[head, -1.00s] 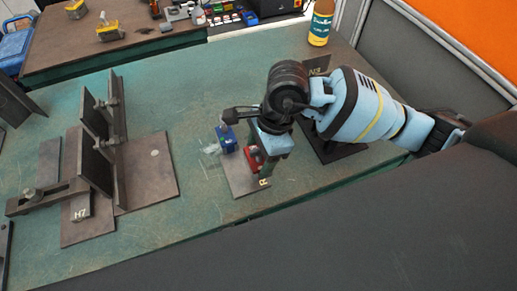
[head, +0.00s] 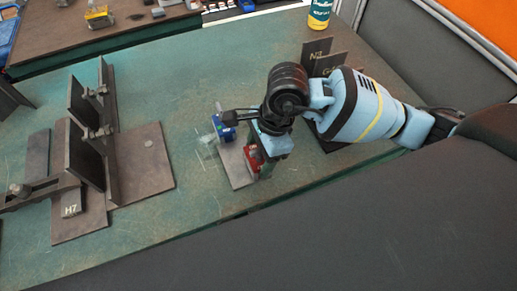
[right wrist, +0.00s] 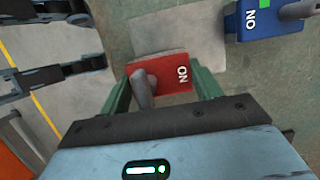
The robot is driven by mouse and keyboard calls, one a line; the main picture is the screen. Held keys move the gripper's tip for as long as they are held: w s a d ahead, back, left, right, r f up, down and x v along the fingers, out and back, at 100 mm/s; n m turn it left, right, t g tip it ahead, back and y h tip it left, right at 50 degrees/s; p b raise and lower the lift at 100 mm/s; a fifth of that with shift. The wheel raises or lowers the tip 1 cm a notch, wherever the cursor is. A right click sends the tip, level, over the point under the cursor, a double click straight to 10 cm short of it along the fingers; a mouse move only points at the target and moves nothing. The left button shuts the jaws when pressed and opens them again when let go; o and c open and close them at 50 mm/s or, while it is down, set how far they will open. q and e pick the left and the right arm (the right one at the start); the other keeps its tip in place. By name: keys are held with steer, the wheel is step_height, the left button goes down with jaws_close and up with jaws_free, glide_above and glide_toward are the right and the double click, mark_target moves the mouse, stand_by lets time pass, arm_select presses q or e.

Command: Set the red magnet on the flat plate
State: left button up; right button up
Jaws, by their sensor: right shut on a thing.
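The red magnet (head: 253,157) is in my right gripper (head: 262,164), near the front end of a small flat grey plate (head: 236,169). In the right wrist view the magnet (right wrist: 162,78), with its knob and ON mark, sits between the green fingers, and the gripper (right wrist: 162,88) is shut on it. The plate (right wrist: 185,33) reaches out from behind it. I cannot tell whether the magnet touches the plate. A blue magnet (head: 224,129) stands at the plate's far end; it also shows in the right wrist view (right wrist: 262,18).
A steel fixture with upright plates (head: 92,125) and a base plate (head: 146,160) stands at the left. The green table (head: 195,75) is clear between.

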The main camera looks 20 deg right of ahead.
steer(key=shift+w+f, duration=0.1)
steer(key=shift+f, duration=0.1)
stand_by(0.9)
steer(key=o, duration=1.8)
steer(key=shift+f, duration=0.15)
steer(key=v, duration=0.8)
